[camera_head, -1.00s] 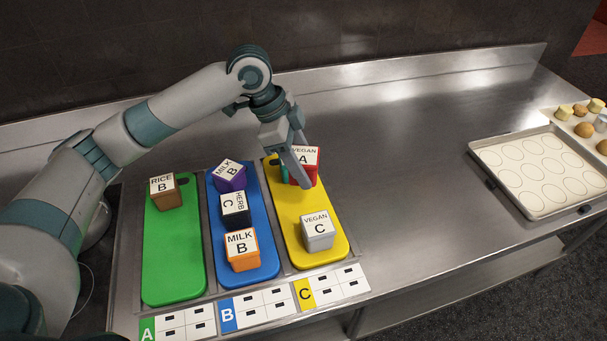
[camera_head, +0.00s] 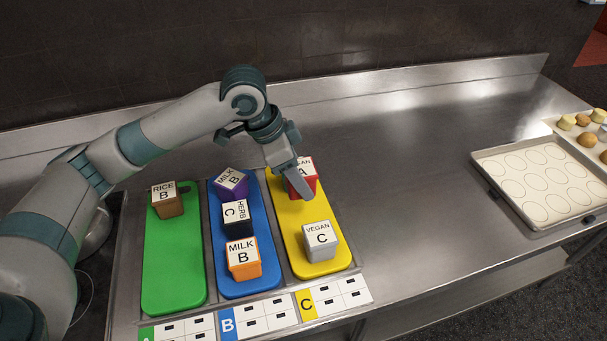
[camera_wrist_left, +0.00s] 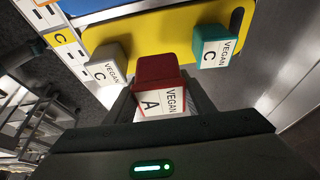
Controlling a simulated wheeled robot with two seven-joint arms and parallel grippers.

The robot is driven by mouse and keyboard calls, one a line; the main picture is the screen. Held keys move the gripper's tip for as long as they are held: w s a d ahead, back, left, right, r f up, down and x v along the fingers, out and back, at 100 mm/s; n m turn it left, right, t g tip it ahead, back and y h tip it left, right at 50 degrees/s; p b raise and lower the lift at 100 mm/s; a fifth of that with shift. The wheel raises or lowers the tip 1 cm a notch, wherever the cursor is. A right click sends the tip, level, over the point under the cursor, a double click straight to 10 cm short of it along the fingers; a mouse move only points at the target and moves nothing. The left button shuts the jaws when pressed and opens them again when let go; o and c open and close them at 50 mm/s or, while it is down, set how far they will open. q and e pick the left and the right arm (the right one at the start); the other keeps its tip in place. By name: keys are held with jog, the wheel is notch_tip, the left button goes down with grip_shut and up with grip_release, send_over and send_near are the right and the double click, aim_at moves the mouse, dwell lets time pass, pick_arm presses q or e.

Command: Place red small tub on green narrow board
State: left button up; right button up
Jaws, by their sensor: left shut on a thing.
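The red small tub (camera_head: 311,184), labelled VEGAN A, is at the far part of the yellow board (camera_head: 323,263). My left gripper (camera_head: 300,184) is shut on it and partly covers it. In the left wrist view the red tub (camera_wrist_left: 160,72) sits between the fingers; I cannot tell whether it is clear of the board. The green narrow board (camera_head: 173,265) lies at the left of the row of boards. A brown tub (camera_head: 169,205), labelled RICE B, stands at its far end; the rest is bare. My right gripper is not in view.
The blue board (camera_head: 232,287) between them carries a purple tub (camera_head: 231,184), a black tub (camera_head: 236,214) and an orange tub (camera_head: 243,259). A grey tub (camera_head: 320,240) stands on the yellow board's near part. A teal tub (camera_wrist_left: 210,47) is beside the red one.

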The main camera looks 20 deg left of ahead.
pick_arm(q)
jog(key=n, duration=0.2)
jog(key=a+n+t+y, duration=0.1)
jog(key=n, duration=0.1)
jog(key=n+y, duration=0.1)
jog(key=n, duration=0.1)
jog(key=shift+s+a+f+t+b, duration=0.15)
jog(key=shift+s+a+t+b, duration=0.15)
jog(key=shift+s+b, duration=0.1)
jog(key=n, duration=0.2)
jog(key=a+n+y, duration=0.1)
jog(key=n, duration=0.1)
jog(key=n+y, duration=0.1)
jog(key=shift+s+a+r+n+t, duration=0.2)
jog(key=shift+r+n+t, duration=0.1)
jog(key=shift+n, duration=0.1)
